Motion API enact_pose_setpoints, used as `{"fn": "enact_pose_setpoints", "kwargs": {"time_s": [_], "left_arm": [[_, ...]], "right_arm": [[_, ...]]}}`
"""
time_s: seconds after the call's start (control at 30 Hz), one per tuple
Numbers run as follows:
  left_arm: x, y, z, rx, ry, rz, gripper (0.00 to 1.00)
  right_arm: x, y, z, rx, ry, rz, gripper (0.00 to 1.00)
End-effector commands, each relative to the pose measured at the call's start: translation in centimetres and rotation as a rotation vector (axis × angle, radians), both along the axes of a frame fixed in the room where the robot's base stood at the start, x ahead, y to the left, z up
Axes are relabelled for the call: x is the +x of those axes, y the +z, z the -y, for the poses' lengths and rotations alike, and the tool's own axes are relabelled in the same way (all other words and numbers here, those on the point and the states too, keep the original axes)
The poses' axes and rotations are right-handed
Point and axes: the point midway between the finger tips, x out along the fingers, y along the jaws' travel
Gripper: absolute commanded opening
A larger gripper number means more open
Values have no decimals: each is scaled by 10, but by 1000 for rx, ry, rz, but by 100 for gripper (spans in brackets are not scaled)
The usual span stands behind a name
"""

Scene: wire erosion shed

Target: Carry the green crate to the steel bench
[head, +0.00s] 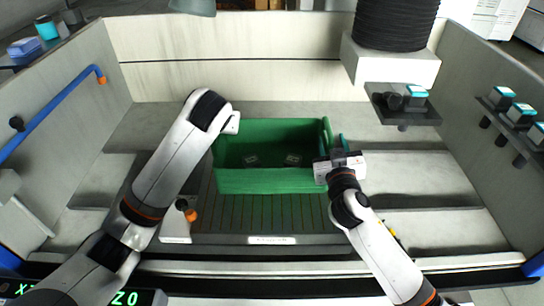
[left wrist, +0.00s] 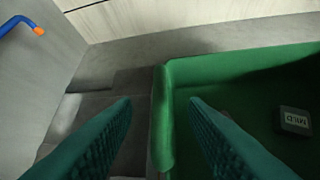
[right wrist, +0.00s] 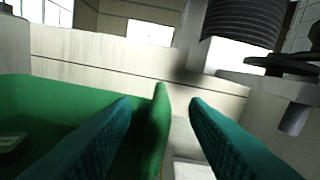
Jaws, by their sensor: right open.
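The green crate (head: 268,181) stands upright on a dark slatted grate inside the machine's tank. Labelled grey blocks lie in it, one of them (left wrist: 295,121) showing in the left wrist view. My left gripper (left wrist: 160,120) is open, its two teal fingers on either side of the crate's left wall (left wrist: 162,130). My right gripper (right wrist: 160,125) is open, its fingers on either side of the crate's right wall (right wrist: 158,130). In the head view the right gripper (head: 338,150) is at the crate's right end, while the left fingers are hidden. I cannot identify the steel bench for certain.
Pale tank walls (head: 225,80) enclose the crate at the back and sides. A black ribbed column (head: 395,22) on a white block overhangs the back right. A blue pipe (head: 50,115) runs along the left wall. A surface at upper left holds a blue box (head: 24,47).

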Motion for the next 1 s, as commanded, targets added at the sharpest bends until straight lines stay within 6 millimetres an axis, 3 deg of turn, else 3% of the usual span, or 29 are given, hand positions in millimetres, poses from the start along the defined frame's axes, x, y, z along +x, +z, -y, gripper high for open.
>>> {"fn": "enact_pose_setpoints", "kwargs": {"time_s": [0.1, 0.3, 0.73, 0.77, 1.0], "left_arm": [[15, -16, -5, 3, 2, -3, 40], [33, -33, -9, 2, 1, -1, 40], [39, -39, -10, 1, 0, 1, 40], [39, -39, -10, 1, 0, 1, 38], [39, -38, -10, 1, 0, 1, 0]], "right_arm": [[23, 1, -1, -1, -1, 2, 41], [47, 1, -3, 0, 0, 0, 41], [56, 0, -3, 1, 0, 0, 41], [56, 0, -3, 1, 0, 0, 39], [56, 0, -3, 1, 0, 0, 0]]}}
